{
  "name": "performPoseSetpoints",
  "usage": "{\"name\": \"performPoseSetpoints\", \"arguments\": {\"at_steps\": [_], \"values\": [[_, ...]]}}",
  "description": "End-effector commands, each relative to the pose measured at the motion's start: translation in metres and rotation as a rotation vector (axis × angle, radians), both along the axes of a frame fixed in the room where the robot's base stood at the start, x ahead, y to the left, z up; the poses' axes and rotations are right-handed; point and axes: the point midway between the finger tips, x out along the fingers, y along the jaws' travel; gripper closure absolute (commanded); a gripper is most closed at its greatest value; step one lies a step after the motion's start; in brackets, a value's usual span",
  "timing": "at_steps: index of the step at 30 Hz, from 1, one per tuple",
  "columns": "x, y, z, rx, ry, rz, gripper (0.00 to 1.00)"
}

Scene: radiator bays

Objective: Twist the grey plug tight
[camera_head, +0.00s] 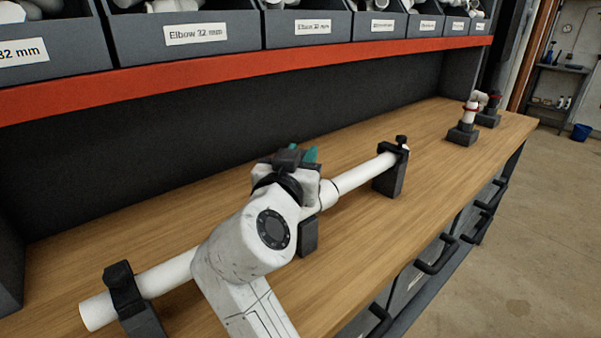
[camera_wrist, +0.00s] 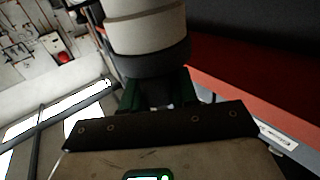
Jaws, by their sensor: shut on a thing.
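A white pipe (camera_head: 360,178) runs along the wooden bench, held in dark clamp blocks. My gripper (camera_head: 311,155), with teal fingers, is at the middle of this pipe, where my arm hides part of the run. In the wrist view the grey plug (camera_wrist: 150,64) shows as a dark collar against a white fitting (camera_wrist: 145,28). My gripper's green fingers (camera_wrist: 160,95) are shut on the plug's narrower dark end, one on each side. The plug is in line with the fitting and appears to touch it. The plug cannot be made out in the head view, and its thread is not visible.
Clamp blocks (camera_head: 390,172) stand along the bench (camera_head: 420,140). A red-edged shelf (camera_head: 220,70) with labelled bins (camera_head: 185,35) overhangs the back. Another white fitting with red rings (camera_head: 470,110) stands at the far right. The front bench surface is mostly clear.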

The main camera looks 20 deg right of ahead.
Motion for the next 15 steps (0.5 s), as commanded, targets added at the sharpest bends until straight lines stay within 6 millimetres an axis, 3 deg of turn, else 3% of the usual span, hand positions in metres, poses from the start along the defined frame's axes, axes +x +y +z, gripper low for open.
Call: {"name": "performPoseSetpoints", "arguments": {"at_steps": [15], "values": [[0.0005, 0.0001, -0.001, 0.0, 0.004, -0.082, 1.0]]}}
